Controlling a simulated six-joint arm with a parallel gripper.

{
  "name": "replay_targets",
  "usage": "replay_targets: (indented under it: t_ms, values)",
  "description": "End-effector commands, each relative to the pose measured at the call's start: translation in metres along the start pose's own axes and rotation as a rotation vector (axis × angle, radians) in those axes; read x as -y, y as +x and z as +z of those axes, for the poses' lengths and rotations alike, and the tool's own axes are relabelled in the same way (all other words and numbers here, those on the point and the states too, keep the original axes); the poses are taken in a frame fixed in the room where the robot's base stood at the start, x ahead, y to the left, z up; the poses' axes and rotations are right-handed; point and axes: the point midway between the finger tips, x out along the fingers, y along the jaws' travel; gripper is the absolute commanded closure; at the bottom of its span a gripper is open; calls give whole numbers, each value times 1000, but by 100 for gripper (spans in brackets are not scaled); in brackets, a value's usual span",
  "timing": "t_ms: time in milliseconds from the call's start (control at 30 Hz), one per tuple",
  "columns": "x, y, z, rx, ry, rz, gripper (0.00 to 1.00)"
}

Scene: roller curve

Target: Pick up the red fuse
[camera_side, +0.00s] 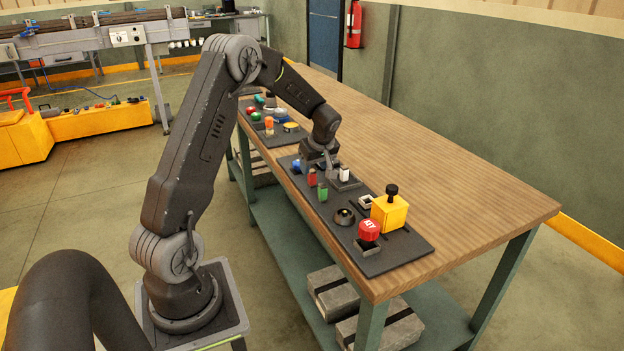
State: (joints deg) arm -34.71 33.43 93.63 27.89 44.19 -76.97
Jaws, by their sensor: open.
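The red fuse (312,178) is a small upright red piece near the left edge of the nearer dark panel (408,248). A green fuse (323,192) stands just in front of it. My gripper (325,166) points down over the panel, just behind and a little right of the red fuse. It is open, and I see nothing held in it. The fingers are small and dark, so the exact gap to the red fuse is hard to tell.
A white-topped piece (345,174) stands right of the gripper. A red button (369,230), a yellow box with a black knob (389,212) and a round black dial (344,216) are nearer. A second panel (271,139) lies farther back. The wooden tabletop (440,165) is clear at right.

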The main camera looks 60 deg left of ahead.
Motion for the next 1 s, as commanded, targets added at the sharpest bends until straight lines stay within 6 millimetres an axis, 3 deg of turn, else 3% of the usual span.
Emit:
replay_targets:
  t_ms: [167, 433, 767, 1000]
  values:
    - [0, 12, 0, 1, 0, -1, 47]
    - [0, 50, -1, 2, 0, -1, 47]
    - [0, 56, -1, 1, 0, 2, 47]
    - [0, 56, 0, 1, 0, 1, 70]
